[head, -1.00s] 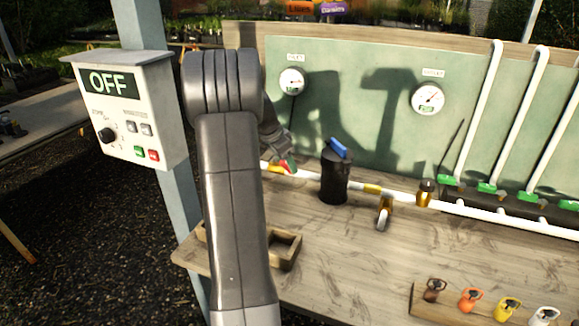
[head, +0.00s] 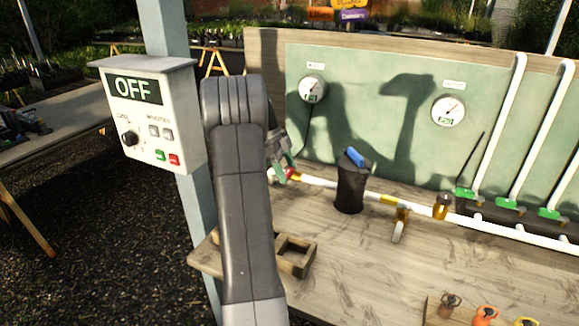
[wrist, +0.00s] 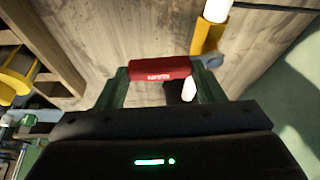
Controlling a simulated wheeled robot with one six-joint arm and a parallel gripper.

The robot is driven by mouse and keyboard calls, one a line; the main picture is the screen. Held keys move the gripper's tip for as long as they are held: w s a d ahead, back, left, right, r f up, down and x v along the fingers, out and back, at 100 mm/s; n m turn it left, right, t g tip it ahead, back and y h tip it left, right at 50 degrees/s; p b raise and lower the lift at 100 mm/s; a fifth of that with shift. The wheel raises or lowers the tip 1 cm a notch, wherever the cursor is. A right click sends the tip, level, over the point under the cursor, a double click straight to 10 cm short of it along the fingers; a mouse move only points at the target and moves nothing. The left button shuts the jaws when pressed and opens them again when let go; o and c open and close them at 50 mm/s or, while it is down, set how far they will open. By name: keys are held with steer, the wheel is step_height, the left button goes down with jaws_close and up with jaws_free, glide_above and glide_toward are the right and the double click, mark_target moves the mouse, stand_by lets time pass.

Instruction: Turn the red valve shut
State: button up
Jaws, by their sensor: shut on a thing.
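The red valve handle (wrist: 160,69) shows in the wrist view, with small white lettering on it. It lies crosswise between the two green fingers of my gripper (wrist: 161,80), which are shut on it. In the head view, my gripper (head: 287,166) is at the left end of the white pipe, beside the panel.
A black canister with a blue top (head: 351,185) stands right of my gripper by the white pipe (head: 470,220). A wooden frame (head: 297,262) sits at the bench's left end. A control box reading OFF (head: 150,110) hangs on the post.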

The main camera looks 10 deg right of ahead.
steer(key=shift+w+a+r+m, duration=0.1)
steer(key=shift+w+a+m, duration=0.1)
steer(key=shift+m, duration=0.3)
steer(key=o, duration=1.1)
steer(key=p+v, duration=0.1)
steer(key=v, duration=1.2)
steer(key=shift+w+r, duration=0.35)
steer(key=x, duration=1.4)
steer(key=shift+s+a+b, duration=0.2)
steer(key=shift+s+b, duration=0.05)
steer(key=shift+b, duration=0.1)
